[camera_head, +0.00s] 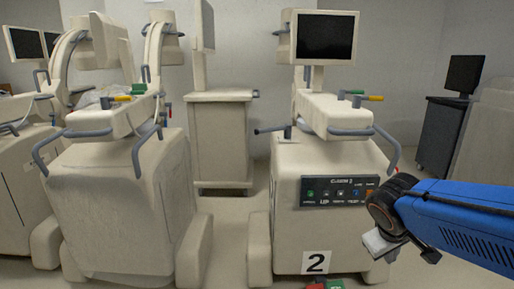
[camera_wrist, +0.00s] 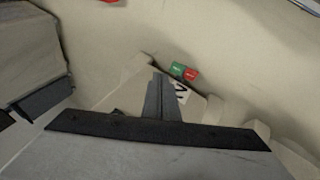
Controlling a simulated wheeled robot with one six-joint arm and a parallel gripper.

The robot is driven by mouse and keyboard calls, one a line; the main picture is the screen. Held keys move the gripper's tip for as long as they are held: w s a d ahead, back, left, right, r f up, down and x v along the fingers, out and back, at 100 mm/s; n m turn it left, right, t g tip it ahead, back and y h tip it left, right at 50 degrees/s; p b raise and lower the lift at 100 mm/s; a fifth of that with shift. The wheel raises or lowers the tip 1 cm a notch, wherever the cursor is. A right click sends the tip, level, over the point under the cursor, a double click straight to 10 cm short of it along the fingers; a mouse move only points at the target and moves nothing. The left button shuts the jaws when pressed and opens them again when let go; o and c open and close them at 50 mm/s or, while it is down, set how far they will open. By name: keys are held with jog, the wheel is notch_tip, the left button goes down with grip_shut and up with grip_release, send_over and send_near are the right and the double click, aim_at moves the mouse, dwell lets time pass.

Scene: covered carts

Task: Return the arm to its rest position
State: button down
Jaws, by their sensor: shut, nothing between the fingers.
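My arm (camera_head: 455,222), blue with a dark joint, reaches in from the right edge in the head view. My gripper (camera_head: 432,256) hangs at its left end, in front of the lower right side of the cart numbered 2 (camera_head: 287,237). In the wrist view my gripper's fingers (camera_wrist: 161,98) are together with nothing between them. The gripper appears apart from the cart, though the gap is hard to judge.
A second cream cart (camera_head: 110,205) stands at left, and a column cart (camera_head: 222,143) stands behind. A dark cabinet (camera_head: 440,138) with a monitor is at back right. Red and green pieces (camera_head: 325,285) lie by the number plate. Floor shows between the carts.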

jog(key=s+a+m+y, duration=0.2)
jog(key=s+a+y, duration=0.2)
jog(key=s, duration=0.7)
jog(key=shift+s+a+f+m+t, duration=0.2)
jog(key=shift+s+a+m+t, duration=0.15)
jog(key=shift+a+m, duration=0.1)
